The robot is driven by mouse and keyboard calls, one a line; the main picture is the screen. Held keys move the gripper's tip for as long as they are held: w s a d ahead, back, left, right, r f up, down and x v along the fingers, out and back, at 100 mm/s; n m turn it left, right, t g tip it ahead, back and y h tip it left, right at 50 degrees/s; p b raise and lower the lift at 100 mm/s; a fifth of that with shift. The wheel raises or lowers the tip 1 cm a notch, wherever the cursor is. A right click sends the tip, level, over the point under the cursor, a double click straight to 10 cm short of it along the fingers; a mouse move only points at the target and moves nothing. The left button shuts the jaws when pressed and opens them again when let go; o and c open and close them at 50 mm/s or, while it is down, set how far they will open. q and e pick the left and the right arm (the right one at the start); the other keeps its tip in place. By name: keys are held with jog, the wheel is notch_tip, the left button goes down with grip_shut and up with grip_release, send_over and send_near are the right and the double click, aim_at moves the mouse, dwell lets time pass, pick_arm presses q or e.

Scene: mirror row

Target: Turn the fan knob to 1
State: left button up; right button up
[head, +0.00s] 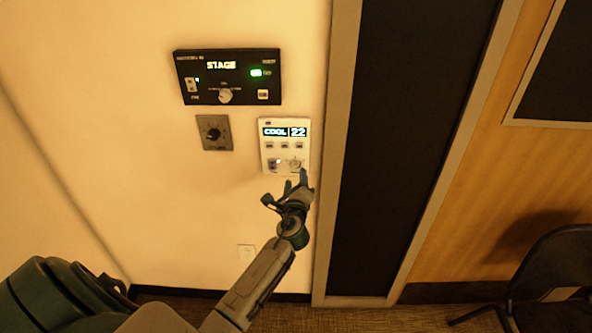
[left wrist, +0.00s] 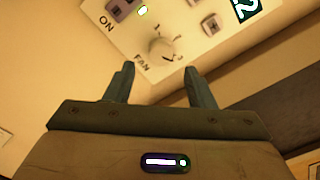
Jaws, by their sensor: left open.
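The white thermostat panel (head: 265,148) is on the wall and its display reads COOL 22. The fan knob (head: 295,163) is a small pale round knob at the panel's lower right. In the left wrist view the fan knob (left wrist: 161,52) sits beside the word FAN, with small marks around it too unclear to read fully; its setting I cannot tell. My left gripper (head: 294,183) is open just below the panel. In the left wrist view its two fingertips (left wrist: 159,71) are apart, just below the knob and not closed on it. My right gripper is not in view.
A black STAGE panel (head: 222,76) with its own knob is above left, and a grey plate with a dark knob (head: 214,133) is left of the thermostat. A framed dark panel (head: 410,120) is close on the right. A dark chair (head: 555,270) stands at lower right.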

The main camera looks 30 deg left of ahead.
aim_at(296, 169)
pick_arm(q)
jog(key=x, duration=0.3)
jog(key=shift+w+a+r, duration=0.1)
jog(key=shift+w, duration=0.25)
jog(key=shift+w+a, duration=0.1)
jog(key=shift+w, duration=0.05)
jog(key=shift+w+a, duration=0.1)
jog(key=shift+c, duration=0.3)
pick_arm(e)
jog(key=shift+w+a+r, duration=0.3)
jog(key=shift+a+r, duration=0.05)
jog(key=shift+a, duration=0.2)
